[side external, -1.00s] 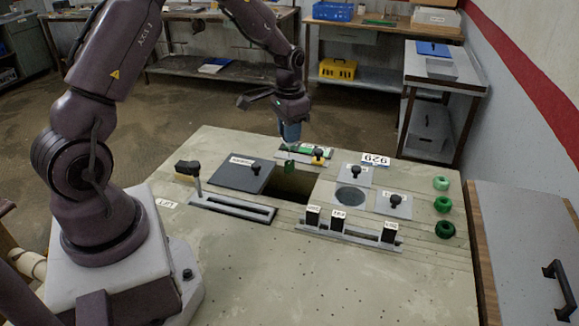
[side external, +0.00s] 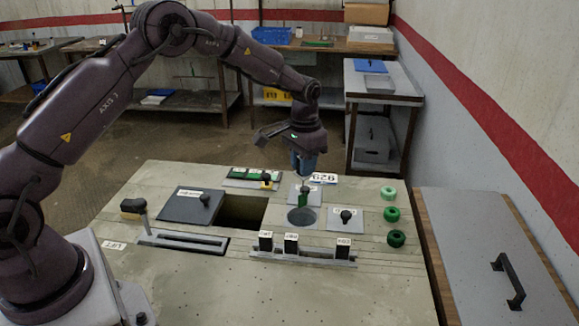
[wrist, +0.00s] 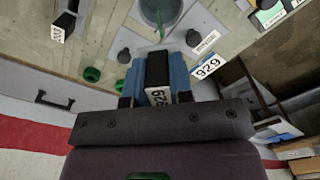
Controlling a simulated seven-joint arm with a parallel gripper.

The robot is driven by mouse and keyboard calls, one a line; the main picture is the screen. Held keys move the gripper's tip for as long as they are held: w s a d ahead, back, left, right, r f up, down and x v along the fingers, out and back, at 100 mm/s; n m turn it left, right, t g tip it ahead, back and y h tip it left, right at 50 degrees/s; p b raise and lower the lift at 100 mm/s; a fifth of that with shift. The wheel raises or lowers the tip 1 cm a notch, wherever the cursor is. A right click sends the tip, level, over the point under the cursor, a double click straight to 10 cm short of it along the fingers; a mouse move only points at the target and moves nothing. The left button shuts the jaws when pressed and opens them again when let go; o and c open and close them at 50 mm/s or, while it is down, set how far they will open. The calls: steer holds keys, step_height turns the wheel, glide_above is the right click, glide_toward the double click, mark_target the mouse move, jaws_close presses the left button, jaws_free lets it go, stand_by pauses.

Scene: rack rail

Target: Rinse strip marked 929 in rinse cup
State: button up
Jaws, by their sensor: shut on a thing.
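My gripper (side external: 303,176) is shut on the black handle of a strip (wrist: 157,70). The handle's white label shows 929, upside down, in the wrist view. The strip's thin green part (side external: 303,199) hangs down from the blue fingers in the side view. Its lower end overlaps the far edge of a round grey opening, apparently the rinse cup (side external: 299,220). The cup also shows in the wrist view (wrist: 172,14), with the green tip in front of its near edge. I cannot tell whether the tip is inside the cup or above it.
A rack rail (side external: 316,257) at the front holds several black-handled strips, with a gap between two. A knobbed plate (side external: 345,216) lies right of the cup. A dark square lid (side external: 185,206) and a rectangular opening (side external: 242,212) lie left. Green rings (side external: 391,213) line the right.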

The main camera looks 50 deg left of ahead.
mark_target(303, 200)
steer(key=shift+f, duration=0.1)
steer(key=shift+f, duration=5.1)
steer(key=shift+d, duration=0.1)
steer(key=shift+d, duration=0.45)
steer(key=shift+a, duration=0.1)
steer(key=shift+a, duration=1.1)
steer(key=shift+d, duration=0.15)
